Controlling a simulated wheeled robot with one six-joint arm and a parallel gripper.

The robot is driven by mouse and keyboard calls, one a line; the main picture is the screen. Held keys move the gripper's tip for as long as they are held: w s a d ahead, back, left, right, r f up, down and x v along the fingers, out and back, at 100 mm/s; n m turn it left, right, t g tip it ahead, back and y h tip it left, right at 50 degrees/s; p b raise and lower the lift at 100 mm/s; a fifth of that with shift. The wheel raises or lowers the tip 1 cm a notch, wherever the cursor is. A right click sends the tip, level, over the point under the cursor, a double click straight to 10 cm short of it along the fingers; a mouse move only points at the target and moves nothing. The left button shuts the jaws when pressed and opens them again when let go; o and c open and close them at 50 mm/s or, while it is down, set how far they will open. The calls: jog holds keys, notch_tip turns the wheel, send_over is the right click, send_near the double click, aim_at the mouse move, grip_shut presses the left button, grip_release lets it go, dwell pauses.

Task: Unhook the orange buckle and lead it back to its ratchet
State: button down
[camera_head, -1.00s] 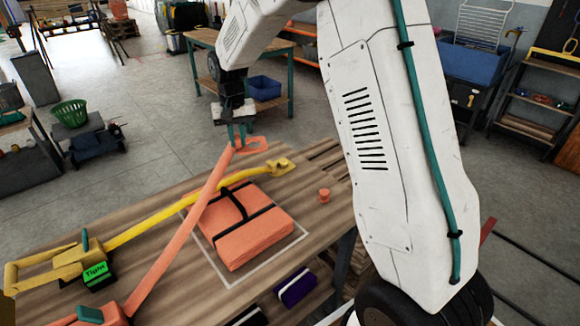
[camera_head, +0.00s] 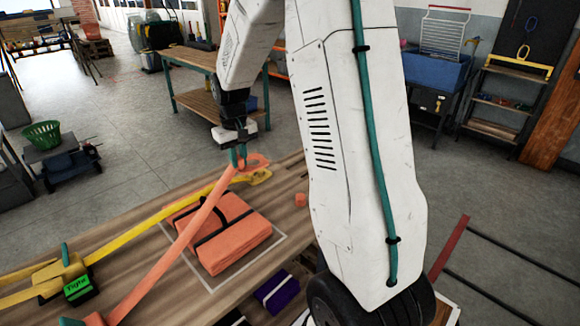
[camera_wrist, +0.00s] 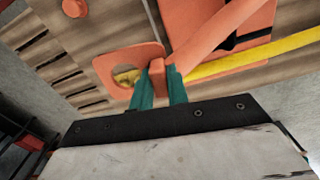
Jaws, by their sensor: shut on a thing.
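My gripper (camera_head: 239,158) is shut on the orange buckle (camera_head: 256,161) above the far end of the wooden table. In the wrist view the green fingers (camera_wrist: 158,90) grip the buckle's narrow neck, and its flat looped plate (camera_wrist: 107,64) sticks out to the left. The orange strap (camera_head: 170,253) runs taut from the buckle down to the orange ratchet (camera_head: 95,319), which is mostly cut off at the bottom edge. The yellow buckle (camera_head: 260,177) lies at the table's far end, partly behind the orange one. In the wrist view it shows through the loop.
A yellow strap (camera_head: 130,226) runs to a yellow ratchet (camera_head: 57,273) with a green "Tight" label. A folded orange bundle (camera_head: 235,245) with black bands lies inside a white outline, under the orange strap. A small orange cylinder (camera_head: 300,200) stands near the table's right edge.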

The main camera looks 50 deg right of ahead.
jog(key=s+d+f+n, duration=0.1)
jog(key=s+d, duration=0.7)
jog(key=s, duration=0.4)
jog(key=w+a, duration=0.1)
jog(key=a, duration=4.3)
jog(key=shift+w+a+f, duration=0.1)
jog(key=shift+w+f, duration=0.05)
jog(key=shift+f, duration=6.2)
jog(key=c, duration=1.3)
grip_release()
